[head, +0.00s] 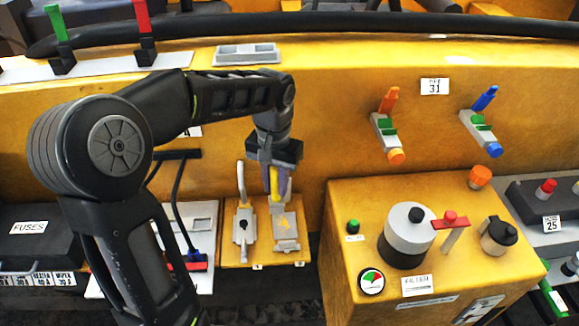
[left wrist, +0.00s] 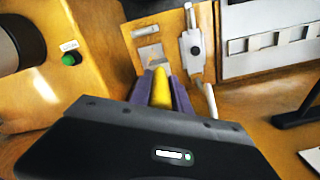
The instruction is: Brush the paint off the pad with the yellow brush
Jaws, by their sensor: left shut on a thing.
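My left gripper (head: 278,188) has purple fingers and points down over the small yellow panel in the middle of the head view. It is shut on the yellow brush (head: 274,180), which also shows between the fingers in the left wrist view (left wrist: 161,90). The grey metal pad (head: 285,228) lies just below and in front of the fingertips, with a yellowish mark on it. The pad also shows just beyond the fingertips in the left wrist view (left wrist: 150,53). The brush tip is mostly hidden, and I cannot tell whether it touches the pad. My right gripper is not in view.
A grey latch with an upright handle (head: 242,225) stands on the same panel, close left of the pad. A yellow box with a black-and-grey cylinder (head: 406,235) stands to the right. A black fuse box (head: 38,237) is at the far left.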

